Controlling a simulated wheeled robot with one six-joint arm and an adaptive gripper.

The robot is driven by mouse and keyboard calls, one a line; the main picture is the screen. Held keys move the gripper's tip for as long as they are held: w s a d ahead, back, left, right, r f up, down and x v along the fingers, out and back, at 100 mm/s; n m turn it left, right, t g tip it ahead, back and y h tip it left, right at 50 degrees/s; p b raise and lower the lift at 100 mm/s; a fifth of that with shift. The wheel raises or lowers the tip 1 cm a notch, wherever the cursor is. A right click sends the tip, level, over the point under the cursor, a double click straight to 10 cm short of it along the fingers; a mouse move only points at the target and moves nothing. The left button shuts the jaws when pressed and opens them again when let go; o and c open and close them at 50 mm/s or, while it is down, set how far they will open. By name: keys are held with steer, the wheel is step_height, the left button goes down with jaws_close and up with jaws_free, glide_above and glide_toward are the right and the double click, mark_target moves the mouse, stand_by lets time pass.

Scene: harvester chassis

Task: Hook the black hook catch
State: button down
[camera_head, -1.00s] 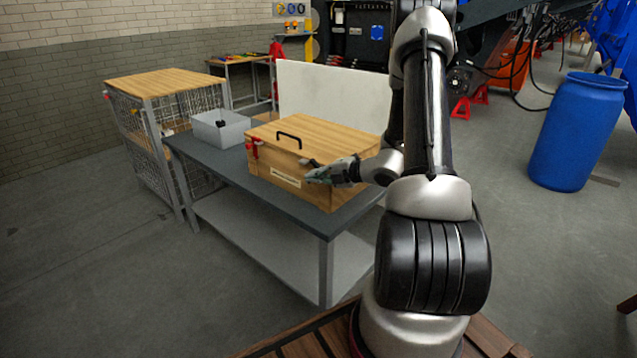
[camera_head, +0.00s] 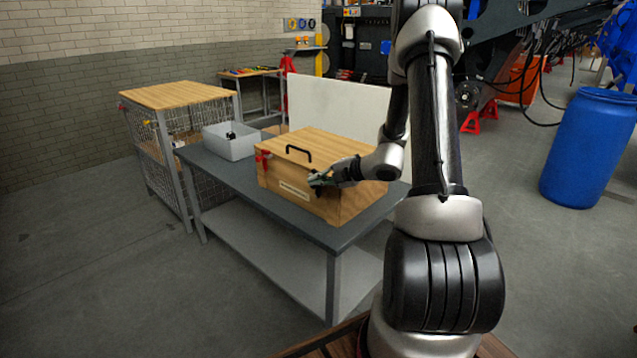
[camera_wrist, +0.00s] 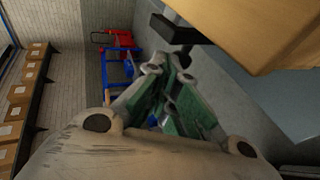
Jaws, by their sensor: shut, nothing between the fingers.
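The wooden box (camera_head: 335,205) stands closed on the grey table, with a black handle on its lid. In the wrist view a black part, which looks like the black hook catch (camera_wrist: 180,33), juts out from the box's wooden edge (camera_wrist: 245,35). My gripper (camera_head: 318,180) is at the box's front face in the head view. In the wrist view the green-padded fingers of my gripper (camera_wrist: 168,62) are shut and empty, with the tips just below the black part. I cannot tell whether they touch it. In the head view my gripper largely hides the catch.
A red catch (camera_head: 263,159) is on the box's front left. A grey bin (camera_head: 230,148) stands on the table (camera_head: 290,218) left of the box. A white panel (camera_head: 335,108) stands behind. A blue barrel (camera_head: 587,150) is at the right. Floor at the left is clear.

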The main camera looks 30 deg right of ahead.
steer(key=shift+r, duration=0.2)
steer(key=w+r+v, duration=0.1)
steer(key=r+v, duration=0.1)
steer(key=v, duration=1.1)
steer(key=shift+s+r, duration=0.2)
steer(key=shift+s, duration=0.15)
